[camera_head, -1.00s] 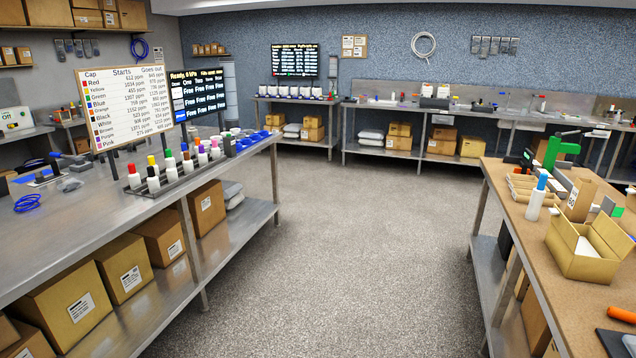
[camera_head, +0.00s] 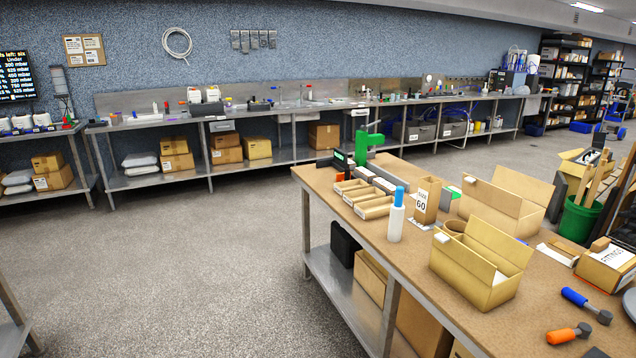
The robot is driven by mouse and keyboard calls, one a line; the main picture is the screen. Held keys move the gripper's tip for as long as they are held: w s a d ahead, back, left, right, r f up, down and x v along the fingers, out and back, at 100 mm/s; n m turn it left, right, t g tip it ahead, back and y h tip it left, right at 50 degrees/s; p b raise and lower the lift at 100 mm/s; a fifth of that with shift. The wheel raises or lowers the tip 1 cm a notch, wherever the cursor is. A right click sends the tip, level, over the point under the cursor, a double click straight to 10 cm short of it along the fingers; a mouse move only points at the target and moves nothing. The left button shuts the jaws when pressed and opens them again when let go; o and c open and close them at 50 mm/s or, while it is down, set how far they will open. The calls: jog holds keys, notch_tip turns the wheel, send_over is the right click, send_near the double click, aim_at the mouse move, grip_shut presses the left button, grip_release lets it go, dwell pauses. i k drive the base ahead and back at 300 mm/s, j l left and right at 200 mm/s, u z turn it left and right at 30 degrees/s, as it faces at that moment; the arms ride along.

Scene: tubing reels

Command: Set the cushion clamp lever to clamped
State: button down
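I cannot make out a cushion clamp or its lever for certain in the head view. A green upright device (camera_head: 366,145) stands at the far end of the brown-topped bench (camera_head: 345,222); it is too small to tell whether it has a lever. Small equipment on the long back bench (camera_head: 240,112) is too distant to identify. My gripper is not in view.
Open cardboard boxes (camera_head: 478,285), a white bottle with a blue cap (camera_head: 397,222) and blue-handled (camera_head: 575,297) and orange-handled (camera_head: 562,336) tools are on the near bench. A green bin (camera_head: 577,222) stands beyond it. Grey floor (camera_head: 200,270) is clear at left.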

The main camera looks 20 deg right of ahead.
aim_at(583, 329)
jog(key=i+l+z, duration=0.15)
jog(key=i+z, duration=0.25)
jog(key=i+l+z, duration=0.1)
jog(key=z, duration=0.3)
jog(key=i+z, duration=0.55)
jog(key=i, duration=0.1)
